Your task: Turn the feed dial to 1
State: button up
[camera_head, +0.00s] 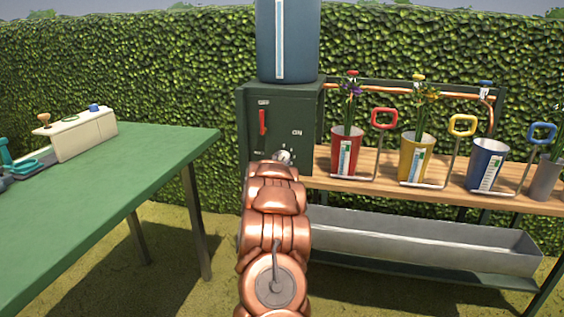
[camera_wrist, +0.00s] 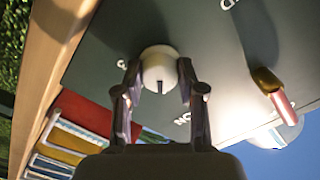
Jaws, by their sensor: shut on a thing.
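The feed dial is a round cream knob (camera_wrist: 158,70) with a dark pointer mark, on the front of a dark green cabinet (camera_head: 280,99). In the wrist view the pointer mark points down the picture, towards my palm. My gripper (camera_wrist: 158,78) is shut on the knob, one finger on each side. A white "3" is printed left of the knob. Other lettering, partly cut off or hidden, shows below it and at the top. In the head view my arm covers the cabinet's lower front, and the knob (camera_head: 284,155) only partly shows.
A red lever (camera_head: 262,122) is on the cabinet front, left of the dial. A blue tank (camera_head: 287,45) stands on top. Right is a wooden shelf (camera_head: 387,163) with coloured flower buckets and a grey trough (camera_head: 420,238) below. A green table (camera_head: 110,190) is at left.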

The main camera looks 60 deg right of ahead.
jog(key=shift+r, duration=0.1)
jog(key=o, duration=1.1)
jog(key=shift+o, duration=0.2)
jog(key=v, duration=1.2)
